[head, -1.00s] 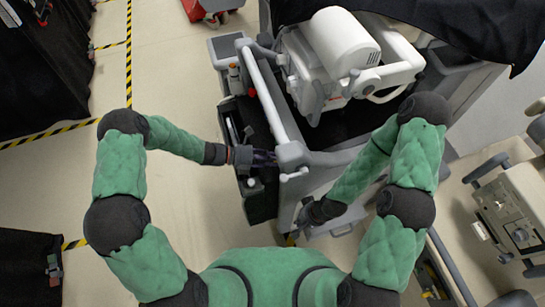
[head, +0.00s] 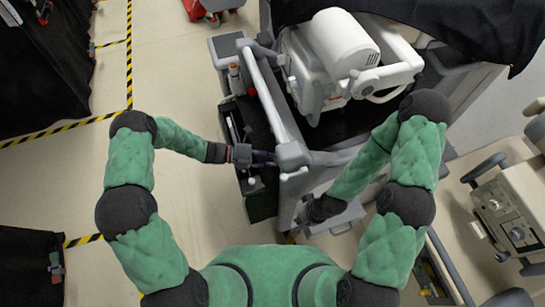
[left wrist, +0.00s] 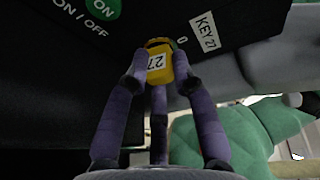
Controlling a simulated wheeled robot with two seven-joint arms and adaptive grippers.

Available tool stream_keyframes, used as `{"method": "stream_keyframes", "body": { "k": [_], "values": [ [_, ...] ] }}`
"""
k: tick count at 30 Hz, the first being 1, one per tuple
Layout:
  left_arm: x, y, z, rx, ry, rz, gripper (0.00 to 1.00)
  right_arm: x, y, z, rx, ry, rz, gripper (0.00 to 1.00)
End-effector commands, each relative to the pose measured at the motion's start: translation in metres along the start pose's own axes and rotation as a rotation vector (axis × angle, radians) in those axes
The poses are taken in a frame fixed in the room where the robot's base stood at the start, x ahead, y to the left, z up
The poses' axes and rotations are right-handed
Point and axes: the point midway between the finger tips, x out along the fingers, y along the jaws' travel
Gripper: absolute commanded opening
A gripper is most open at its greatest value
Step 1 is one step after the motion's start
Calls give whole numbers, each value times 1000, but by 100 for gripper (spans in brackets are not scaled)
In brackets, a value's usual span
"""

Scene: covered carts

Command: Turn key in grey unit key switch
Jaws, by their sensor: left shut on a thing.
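The grey unit (head: 288,155) is a cart directly ahead in the head view. In the left wrist view, its dark panel has a yellow key (left wrist: 158,62) marked 27 at the key switch, beside a "0" and a white "KEY 27" label (left wrist: 204,32). My left gripper (left wrist: 158,60) has its purple fingers shut around the yellow key. The switch face behind the key is mostly hidden. In the head view, the left gripper (head: 265,156) reaches the unit's near left side. My right gripper (head: 300,221) is low at the unit's front; its fingers are too small to read.
A green ON/OFF button (left wrist: 103,8) is close to the key. A white machine (head: 345,55) stands on the unit. A grey box-like part (head: 338,217) juts from the unit's front beside my right gripper. Another cart (head: 510,215) stands at right.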

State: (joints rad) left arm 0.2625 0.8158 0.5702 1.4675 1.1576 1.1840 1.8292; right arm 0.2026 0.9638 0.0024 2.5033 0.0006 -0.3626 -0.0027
Motion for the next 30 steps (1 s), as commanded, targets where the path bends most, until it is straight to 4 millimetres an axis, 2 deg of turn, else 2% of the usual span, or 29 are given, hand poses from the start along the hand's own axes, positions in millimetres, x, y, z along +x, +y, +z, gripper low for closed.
{"method": "stream_keyframes", "body": {
  "k": [3,11,19,26,27,29,30],
  "values": [
    [1,4,-1,-57,8,-14,0,0,0,0,0,0,0,0],
    [1,4,-2,-70,10,-19,0,0,0,0,0,0,0,0],
    [2,6,-2,-259,33,-87,0,2,1,0,0,0,0,0],
    [2,5,-2,-276,35,-91,0,2,0,0,0,0,0,0],
    [2,5,-2,-276,35,-91,37,2,0,0,0,0,0,0],
    [2,5,-2,-276,36,-92,53,2,0,0,0,0,0,0],
    [2,5,-2,-275,35,-93,53,2,0,0,0,0,0,0]
  ]
}}
